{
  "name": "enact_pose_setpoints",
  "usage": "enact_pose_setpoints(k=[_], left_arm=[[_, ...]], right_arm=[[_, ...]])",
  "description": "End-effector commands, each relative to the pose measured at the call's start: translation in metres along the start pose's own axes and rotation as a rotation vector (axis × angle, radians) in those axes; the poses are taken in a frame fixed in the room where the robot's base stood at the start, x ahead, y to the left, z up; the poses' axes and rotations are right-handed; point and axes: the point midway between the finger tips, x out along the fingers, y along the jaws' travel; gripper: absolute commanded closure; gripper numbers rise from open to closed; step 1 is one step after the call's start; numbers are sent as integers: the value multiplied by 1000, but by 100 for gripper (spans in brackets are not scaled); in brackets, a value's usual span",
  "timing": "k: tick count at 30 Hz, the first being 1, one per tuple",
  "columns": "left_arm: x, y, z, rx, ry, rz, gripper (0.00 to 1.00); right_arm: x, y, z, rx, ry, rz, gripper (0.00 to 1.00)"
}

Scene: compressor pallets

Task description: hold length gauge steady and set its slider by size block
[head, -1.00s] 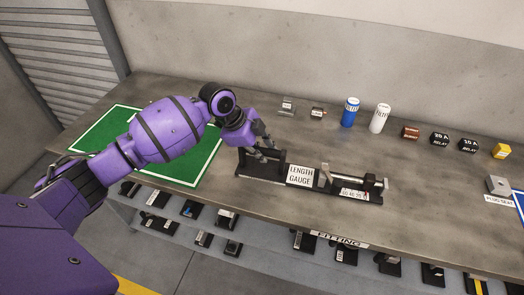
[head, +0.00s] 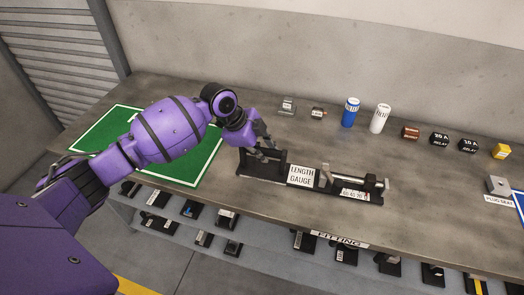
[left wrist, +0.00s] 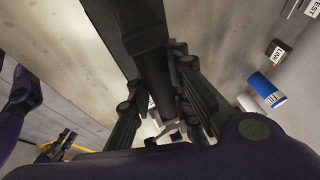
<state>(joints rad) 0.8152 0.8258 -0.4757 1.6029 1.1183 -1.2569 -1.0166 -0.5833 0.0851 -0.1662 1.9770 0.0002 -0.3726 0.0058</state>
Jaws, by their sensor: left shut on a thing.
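The length gauge (head: 301,175) is a long black fixture with a white label, lying on the bench near its front edge. Its left end has a black upright frame (head: 280,158). A grey upright plate (head: 325,177), which looks like the slider, stands right of the label, near a scale and a metal rod. My left gripper (head: 263,152) is shut on the gauge's black left end. In the left wrist view its fingers lie on both sides of a dark bar (left wrist: 155,75). I cannot tell which object is the size block.
At the back stand small blocks (head: 288,105), a blue can (head: 350,112), a white can (head: 379,118), a brown block (head: 410,132), black relays (head: 439,139) and a yellow block (head: 501,151). A green mat (head: 190,166) lies left. Bench right of the gauge is clear up to a grey block (head: 497,186).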

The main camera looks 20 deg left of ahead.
Motion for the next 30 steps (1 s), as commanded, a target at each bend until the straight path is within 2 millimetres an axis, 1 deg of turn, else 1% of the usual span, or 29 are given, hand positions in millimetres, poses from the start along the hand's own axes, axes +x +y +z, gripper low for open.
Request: enact_pose_setpoints(k=[1, 9, 30], left_arm=[[0, 0, -3, 3, 2, 1, 100], [3, 0, -10, 2, 2, 1, 100], [9, 3, -7, 0, 2, 5, 100]], right_arm=[[0, 0, -1, -1, 2, 0, 100], [-1, 1, -5, -1, 7, 1, 100], [0, -2, -3, 8, 5, 1, 100]])
